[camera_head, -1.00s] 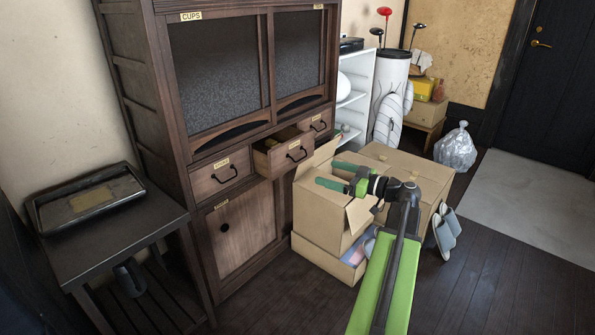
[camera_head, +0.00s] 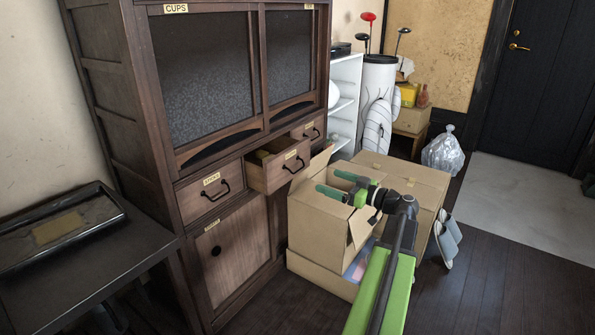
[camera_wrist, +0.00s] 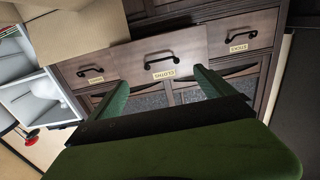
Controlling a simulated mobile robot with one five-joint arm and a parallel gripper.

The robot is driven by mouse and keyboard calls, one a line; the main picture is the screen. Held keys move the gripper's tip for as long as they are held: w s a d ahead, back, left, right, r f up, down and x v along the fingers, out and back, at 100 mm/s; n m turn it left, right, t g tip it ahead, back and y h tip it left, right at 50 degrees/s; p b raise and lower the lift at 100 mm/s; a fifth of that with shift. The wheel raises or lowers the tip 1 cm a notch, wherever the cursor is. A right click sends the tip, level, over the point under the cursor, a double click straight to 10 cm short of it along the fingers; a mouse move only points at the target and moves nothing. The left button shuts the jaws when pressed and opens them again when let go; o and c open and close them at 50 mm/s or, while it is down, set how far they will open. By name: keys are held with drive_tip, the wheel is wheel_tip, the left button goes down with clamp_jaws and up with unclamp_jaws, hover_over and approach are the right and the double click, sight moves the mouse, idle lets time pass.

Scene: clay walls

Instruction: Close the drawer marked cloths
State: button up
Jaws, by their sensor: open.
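The cloths drawer (camera_head: 278,167) is the middle one of a row in a dark wooden cabinet. It is pulled out, with something yellowish inside. In the wrist view, its wooden front (camera_wrist: 160,55) carries a dark bow handle and a label reading CLOTHS. My gripper (camera_head: 335,183) has green fingers that are apart and empty. It is above the open cardboard boxes, to the right of the drawer and apart from it. In the wrist view, the fingers (camera_wrist: 160,80) point toward the drawer front, one on either side of its label.
The sticks drawer (camera_head: 212,193) to the left and another drawer (camera_head: 308,131) to the right look shut. Cardboard boxes (camera_head: 325,225) stand close to the cabinet, under my gripper. A dark side table (camera_head: 90,255) is at left. Open floor (camera_head: 500,265) lies at right.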

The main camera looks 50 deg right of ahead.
sight(299, 170)
drive_tip(key=w, duration=0.4)
drive_tip(key=w+a, duration=0.1)
drive_tip(key=w, duration=0.8)
drive_tip(key=shift+w+a, duration=0.2)
drive_tip(key=shift+a, duration=0.15)
